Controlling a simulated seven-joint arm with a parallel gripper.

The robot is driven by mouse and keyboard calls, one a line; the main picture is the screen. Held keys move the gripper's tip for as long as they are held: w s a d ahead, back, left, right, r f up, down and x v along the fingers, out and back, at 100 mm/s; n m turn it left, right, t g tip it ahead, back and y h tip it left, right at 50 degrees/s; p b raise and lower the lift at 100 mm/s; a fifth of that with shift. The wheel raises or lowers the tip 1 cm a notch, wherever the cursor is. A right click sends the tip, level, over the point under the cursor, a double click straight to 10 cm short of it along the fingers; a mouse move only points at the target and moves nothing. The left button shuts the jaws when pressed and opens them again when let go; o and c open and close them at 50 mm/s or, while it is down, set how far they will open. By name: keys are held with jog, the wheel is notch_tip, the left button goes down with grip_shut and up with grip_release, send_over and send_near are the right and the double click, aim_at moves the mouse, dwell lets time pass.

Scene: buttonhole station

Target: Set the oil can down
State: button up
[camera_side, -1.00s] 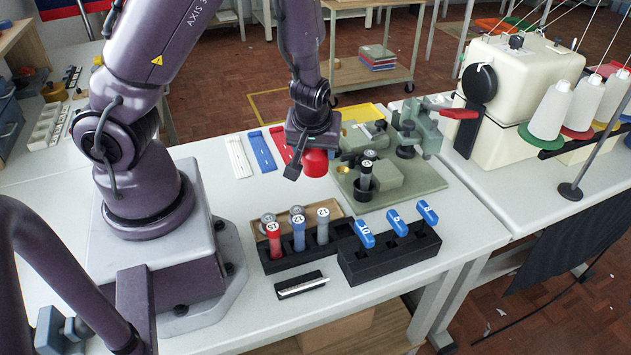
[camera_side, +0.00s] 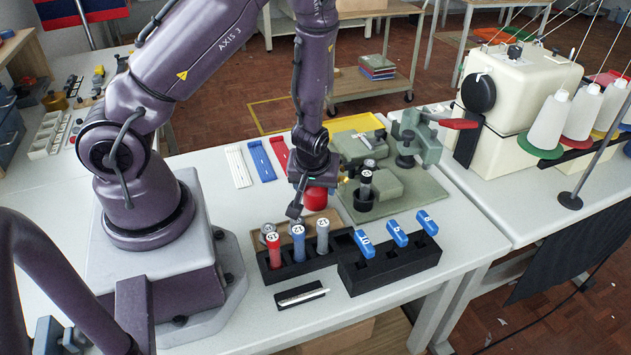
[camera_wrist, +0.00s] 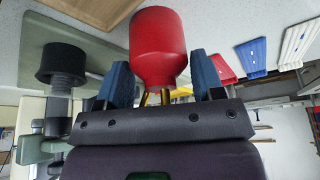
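The red oil can (camera_side: 316,198) is upright at my gripper (camera_side: 312,182), low over the table beside the back edge of a shallow wooden tray (camera_side: 329,218). In the wrist view the oil can (camera_wrist: 158,48) sits between the two blue fingers of my gripper (camera_wrist: 162,80), its brass-coloured spout pointing back toward the palm.
A black rack (camera_side: 290,270) with red, blue and grey numbered cylinders and a black block (camera_side: 390,265) with blue numbered tags stand in front. A green fixture plate (camera_side: 415,190) is right. White, blue and red strips (camera_side: 260,160) lie behind.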

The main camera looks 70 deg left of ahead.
jog(key=shift+o, duration=1.3)
jog(key=s+d+r+m+h, duration=0.25)
jog(key=d+r, duration=0.35)
jog(key=r, duration=0.4)
jog(key=s+d+r+m+h, duration=0.1)
jog(key=d+r+m+h, duration=0.25)
jog(key=d+r, duration=0.4)
jog(key=s+a+r+m+t+y, duration=0.1)
jog(key=s+r+m, duration=0.2)
jog(key=r, duration=0.4)
jog(key=s+a+r+m+t+y, duration=0.1)
jog(key=s+r+m+t, duration=0.1)
jog(key=r, duration=0.5)
jog(key=shift+s+a+r+m, duration=0.2)
jog(key=shift+s+m, duration=0.3)
jog(key=shift+s, duration=0.35)
